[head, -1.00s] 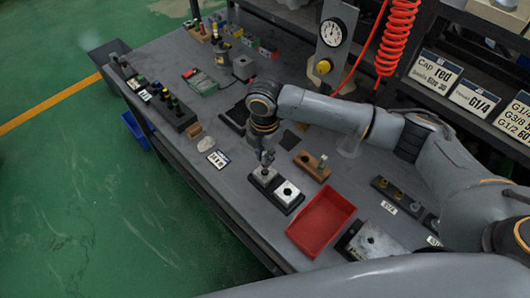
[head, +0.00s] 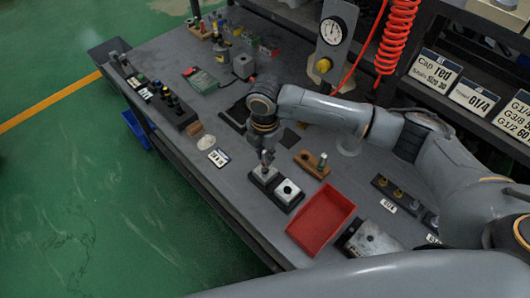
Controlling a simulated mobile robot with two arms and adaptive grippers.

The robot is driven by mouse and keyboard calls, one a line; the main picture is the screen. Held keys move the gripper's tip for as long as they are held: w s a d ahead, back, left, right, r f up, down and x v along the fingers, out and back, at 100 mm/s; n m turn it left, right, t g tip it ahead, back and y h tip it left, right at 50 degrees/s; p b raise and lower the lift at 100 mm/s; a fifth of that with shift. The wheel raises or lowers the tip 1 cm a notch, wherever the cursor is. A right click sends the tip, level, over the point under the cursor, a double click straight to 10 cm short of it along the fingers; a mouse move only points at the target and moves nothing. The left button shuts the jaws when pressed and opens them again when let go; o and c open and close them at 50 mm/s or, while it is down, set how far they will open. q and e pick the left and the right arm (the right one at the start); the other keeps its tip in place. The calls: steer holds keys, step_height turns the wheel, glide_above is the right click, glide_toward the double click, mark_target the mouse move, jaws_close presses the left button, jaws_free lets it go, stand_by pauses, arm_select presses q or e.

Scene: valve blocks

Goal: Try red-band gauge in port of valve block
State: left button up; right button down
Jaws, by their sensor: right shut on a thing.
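My right gripper (head: 267,158) points down over the left light-topped block of a dark two-part valve block base. The left valve block (head: 262,177) is just below the fingertips. Whether the held part touches its port, I cannot tell. The right block (head: 288,191) has a dark round port on top and is free. My left gripper is not in view.
A red tray (head: 321,219) stands right of the blocks. A dark rack (head: 162,100) of several parts lies at the left edge. A dial gauge panel (head: 332,35) stands at the back.

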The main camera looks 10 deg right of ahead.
steer(key=shift+p, duration=0.7)
stand_by(1.4)
steer(key=shift+s+f, duration=0.1)
steer(key=shift+f, duration=0.4)
stand_by(1.8)
steer(key=shift+r, duration=0.1)
steer(key=shift+r+p, duration=3)
steer(key=shift+p, duration=0.35)
